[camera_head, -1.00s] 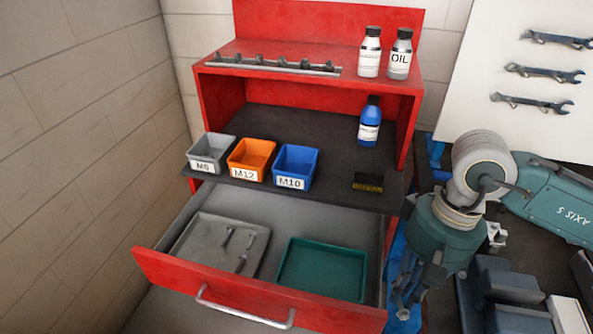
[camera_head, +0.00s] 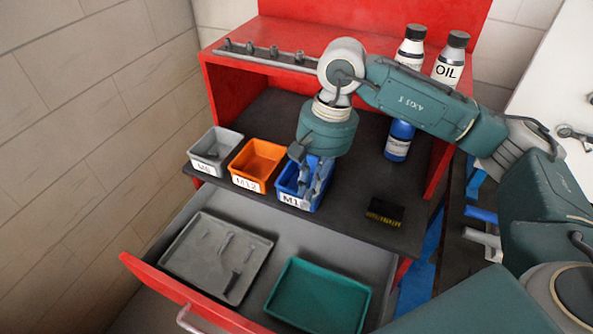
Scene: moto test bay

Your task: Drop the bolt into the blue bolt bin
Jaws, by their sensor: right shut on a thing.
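The blue bolt bin (camera_head: 287,184), its M10 label partly covered, stands at the right end of a row of bins on the dark shelf. My right gripper (camera_head: 312,188) reaches down at this bin, its fingers overlapping the bin's opening and right side. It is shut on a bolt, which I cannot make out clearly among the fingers. Whether the fingertips are inside the bin or just above it is hard to tell. The inside of the bin is mostly hidden. My left gripper is not in view.
An orange M12 bin (camera_head: 257,162) and a grey bin (camera_head: 214,150) stand left of the blue one. A blue bottle (camera_head: 397,145) stands behind my arm.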

